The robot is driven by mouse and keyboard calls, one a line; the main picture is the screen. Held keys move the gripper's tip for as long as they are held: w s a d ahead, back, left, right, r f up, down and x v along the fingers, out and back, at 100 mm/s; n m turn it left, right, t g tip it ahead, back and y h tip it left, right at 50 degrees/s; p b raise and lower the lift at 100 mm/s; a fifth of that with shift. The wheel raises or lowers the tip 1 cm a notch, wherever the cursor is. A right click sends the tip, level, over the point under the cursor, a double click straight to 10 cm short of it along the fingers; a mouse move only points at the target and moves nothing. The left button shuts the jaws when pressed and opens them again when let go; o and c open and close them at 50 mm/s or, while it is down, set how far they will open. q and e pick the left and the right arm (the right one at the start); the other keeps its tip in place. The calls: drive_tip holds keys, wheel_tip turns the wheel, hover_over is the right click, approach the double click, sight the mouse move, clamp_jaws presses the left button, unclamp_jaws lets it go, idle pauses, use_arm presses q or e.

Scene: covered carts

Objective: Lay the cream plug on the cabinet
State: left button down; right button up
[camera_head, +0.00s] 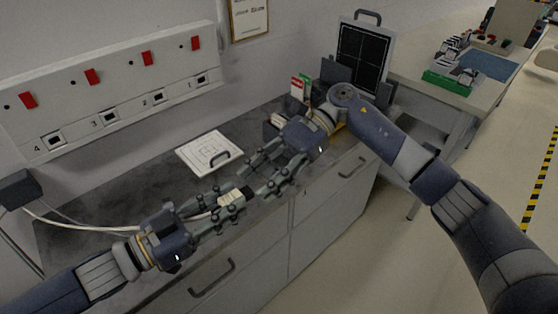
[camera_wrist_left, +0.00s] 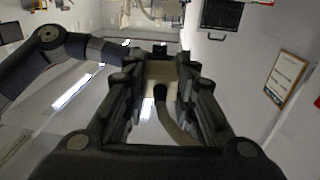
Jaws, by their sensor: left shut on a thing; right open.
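The cream plug (camera_head: 227,198) is held between the fingers of my left gripper (camera_head: 233,202), which is shut on it above the front part of the cabinet's dark top (camera_head: 85,196). In the left wrist view the plug (camera_wrist_left: 160,72) sits between the fingertips, and a pale cable (camera_wrist_left: 178,125) runs from it back toward the palm. My right gripper (camera_head: 254,182) is open and empty, just right of the plug, over the cabinet's front edge. I cannot tell the exact height of the plug above the top.
A white panel with a black handle (camera_head: 208,151) lies on the cabinet behind the grippers. A wall panel (camera_head: 120,82) has red switches and numbered sockets. A dark box (camera_head: 20,188) with cables is at left. A black-faced board (camera_head: 362,58) stands at the back right.

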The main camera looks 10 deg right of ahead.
drive_tip(key=shift+x, duration=0.85)
drive_tip(key=shift+c, duration=0.3)
clamp_jaws()
use_arm(q)
drive_tip(key=c, duration=1.2)
unclamp_jaws()
